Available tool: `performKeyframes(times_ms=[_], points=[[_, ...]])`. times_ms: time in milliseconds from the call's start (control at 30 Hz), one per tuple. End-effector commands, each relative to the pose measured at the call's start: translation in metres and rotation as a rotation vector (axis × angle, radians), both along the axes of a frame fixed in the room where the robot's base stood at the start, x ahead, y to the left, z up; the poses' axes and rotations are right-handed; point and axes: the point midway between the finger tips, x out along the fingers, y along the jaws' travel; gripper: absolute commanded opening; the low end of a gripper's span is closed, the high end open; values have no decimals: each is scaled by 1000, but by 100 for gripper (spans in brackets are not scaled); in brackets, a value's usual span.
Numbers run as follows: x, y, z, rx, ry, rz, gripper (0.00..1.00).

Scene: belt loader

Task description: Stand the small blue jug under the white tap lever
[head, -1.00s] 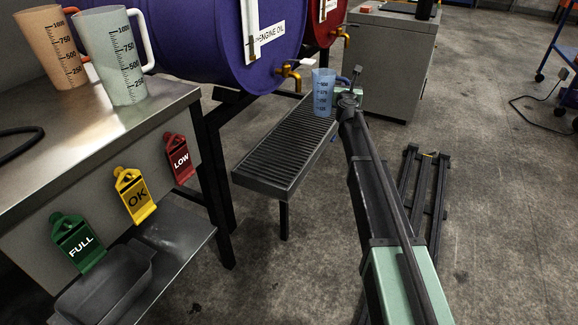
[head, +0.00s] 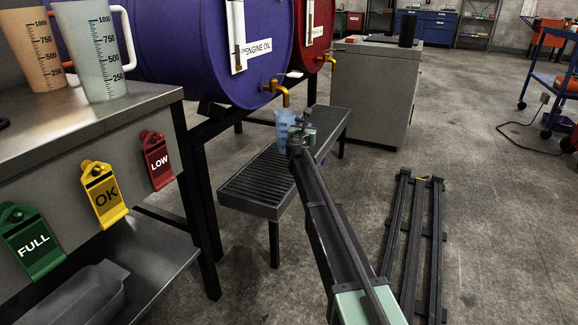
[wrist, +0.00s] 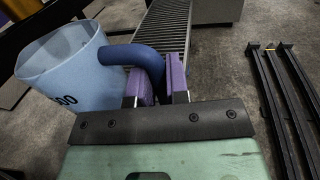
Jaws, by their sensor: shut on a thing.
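The small blue jug (head: 285,128) is over the slatted drip grate, and its rim appears just below the spout of the yellow tap (head: 275,87) in the head view. That tap is on the purple drum (head: 190,50) and has the white lever (head: 295,74). My gripper (head: 300,132) is to the right of the jug. In the wrist view, the purple fingers of my gripper (wrist: 160,82) are shut on the dark blue handle (wrist: 130,54) of the jug (wrist: 65,72). The jug looks about upright; whether its base touches the grate is hard to tell.
The grate (head: 250,195) runs below the drums. A red drum (head: 313,30) with its own yellow tap (head: 329,62) is behind. A bench (head: 80,135) with two larger jugs and FULL, OK and LOW tags is at left. A grey cabinet (head: 372,95) stands beyond the grate.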

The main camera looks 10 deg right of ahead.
Motion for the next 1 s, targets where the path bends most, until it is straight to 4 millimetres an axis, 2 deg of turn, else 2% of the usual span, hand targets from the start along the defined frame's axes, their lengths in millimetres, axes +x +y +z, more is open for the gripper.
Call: performKeyframes(times_ms=[33, 100, 167, 333, 500, 567, 767, 800, 933, 1000], points=[[0, 0, -24, 0, 0, 0, 0], [0, 0, -44, 0, 0, 0, 0], [0, 0, -55, 0, 0, 1, 0], [0, 0, -55, 0, 0, 1, 0], [0, 0, -89, 0, 0, 1, 0], [0, 0, -95, 0, 0, 1, 0], [0, 0, -89, 0, 0, 1, 0], [0, 0, -89, 0, 0, 1, 22], [0, 0, -89, 0, 0, 1, 41], [0, 0, -89, 0, 0, 1, 41]])
